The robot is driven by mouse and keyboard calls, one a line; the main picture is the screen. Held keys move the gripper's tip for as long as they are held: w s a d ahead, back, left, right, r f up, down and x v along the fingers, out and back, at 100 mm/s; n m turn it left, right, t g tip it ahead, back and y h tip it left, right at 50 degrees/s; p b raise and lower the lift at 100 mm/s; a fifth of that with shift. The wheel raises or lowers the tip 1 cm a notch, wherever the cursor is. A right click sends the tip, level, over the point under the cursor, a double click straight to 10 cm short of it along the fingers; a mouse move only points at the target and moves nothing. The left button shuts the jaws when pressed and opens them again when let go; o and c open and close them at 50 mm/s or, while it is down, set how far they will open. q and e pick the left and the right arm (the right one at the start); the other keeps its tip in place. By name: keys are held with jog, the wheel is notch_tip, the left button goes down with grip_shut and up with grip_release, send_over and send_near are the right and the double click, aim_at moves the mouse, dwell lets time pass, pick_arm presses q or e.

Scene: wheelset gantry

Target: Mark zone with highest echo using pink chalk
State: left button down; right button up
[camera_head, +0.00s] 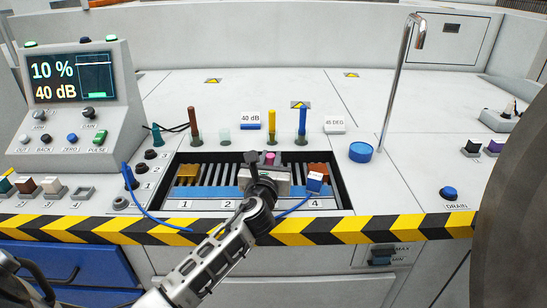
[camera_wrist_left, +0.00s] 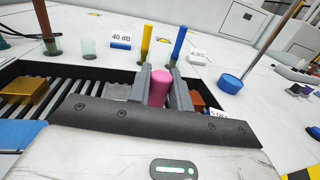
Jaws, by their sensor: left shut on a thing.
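My left gripper (camera_head: 266,168) is over the slatted tray with its fingers closed around a pink chalk stick (camera_wrist_left: 160,88). The pink tip also shows just beyond the gripper in the head view (camera_head: 270,157). A blue strip (camera_head: 226,192) along the tray's front has number labels; 1, 2 and 4 show, and my arm hides the place between 2 and 4. A blue and white probe block (camera_head: 314,181) on a blue cable stands by label 4. The screen (camera_head: 72,80) reads 10 % and 40 dB with a small green bar. My right gripper is not in view.
A brass block (camera_head: 188,175) and a copper-brown block (camera_head: 318,168) lie in the tray. Brown, yellow and blue sticks stand in holders behind it. A blue round cup (camera_head: 360,152) and a tall metal pipe (camera_head: 400,85) stand right. The back deck is mostly clear.

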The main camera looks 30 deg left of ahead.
pick_arm(q)
jog(key=shift+s+a, duration=0.2)
jog(key=shift+a, duration=0.15)
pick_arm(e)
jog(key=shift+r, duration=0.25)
pick_arm(q)
jog(key=shift+s+a+p, duration=0.45)
jog(key=shift+a+p, duration=0.25)
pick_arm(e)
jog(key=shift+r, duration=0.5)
pick_arm(q)
notch_tip(320, 180, up, 7)
jog(key=p, duration=0.7)
jog(key=shift+p, duration=0.3)
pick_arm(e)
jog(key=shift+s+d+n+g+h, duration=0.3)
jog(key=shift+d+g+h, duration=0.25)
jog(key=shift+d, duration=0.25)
pick_arm(q)
jog(key=s+d+r+m+h, duration=0.1)
jog(key=s+d+m+h, duration=0.1)
jog(key=s+d, duration=0.6)
jog(key=s+d+r+m+t+h, duration=0.1)
jog(key=s+d+m+h, duration=0.1)
jog(key=s+d+h, duration=0.2)
jog(key=s+d, duration=0.3)
jog(key=s, duration=0.2)
jog(key=shift+d+r+h, duration=0.35)
jog(key=shift+r+h, duration=0.05)
